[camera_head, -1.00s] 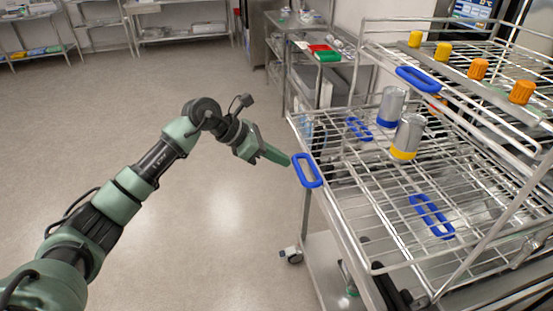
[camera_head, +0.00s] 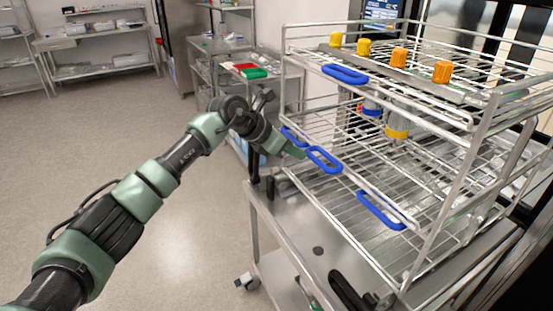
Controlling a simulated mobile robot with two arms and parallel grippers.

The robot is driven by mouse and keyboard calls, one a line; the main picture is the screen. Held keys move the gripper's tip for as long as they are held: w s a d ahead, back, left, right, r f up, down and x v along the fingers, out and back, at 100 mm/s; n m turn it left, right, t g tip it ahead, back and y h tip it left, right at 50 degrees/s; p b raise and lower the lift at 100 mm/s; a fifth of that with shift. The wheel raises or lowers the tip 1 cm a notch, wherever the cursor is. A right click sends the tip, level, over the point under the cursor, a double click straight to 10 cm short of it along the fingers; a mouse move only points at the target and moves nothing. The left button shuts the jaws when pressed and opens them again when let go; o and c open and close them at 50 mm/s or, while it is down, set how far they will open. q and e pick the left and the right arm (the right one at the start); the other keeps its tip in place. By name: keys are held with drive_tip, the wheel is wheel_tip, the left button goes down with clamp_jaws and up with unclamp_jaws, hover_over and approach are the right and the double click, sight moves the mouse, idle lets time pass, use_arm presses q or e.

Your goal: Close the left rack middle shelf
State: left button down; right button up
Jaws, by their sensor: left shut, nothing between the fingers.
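A wire rack (camera_head: 440,200) with stacked shelves stands on the right. Its middle shelf has a blue handle (camera_head: 324,160) at the front. Two metal canisters, one with a blue band (camera_head: 372,107) and one with a yellow band (camera_head: 397,130), stand inside, partly hidden under the top shelf. The middle shelf appears mostly or fully inside the rack; I cannot tell whether it is flush. My left gripper (camera_head: 297,152) is shut and empty, its tip just left of that handle; contact is unclear.
The top shelf with its blue handle (camera_head: 345,74) carries several yellow- and orange-capped items. The rack sits on a steel cart (camera_head: 290,232). Open floor (camera_head: 150,130) lies left.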

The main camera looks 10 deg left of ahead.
use_arm(q)
drive_tip(key=shift+w+d+f, duration=0.2)
drive_tip(key=shift+w+d, duration=0.45)
drive_tip(key=shift+d, duration=0.3)
use_arm(e)
drive_tip(key=shift+w+d+f, duration=0.3)
drive_tip(key=shift+w+d, duration=0.15)
drive_tip(key=shift+d, duration=0.05)
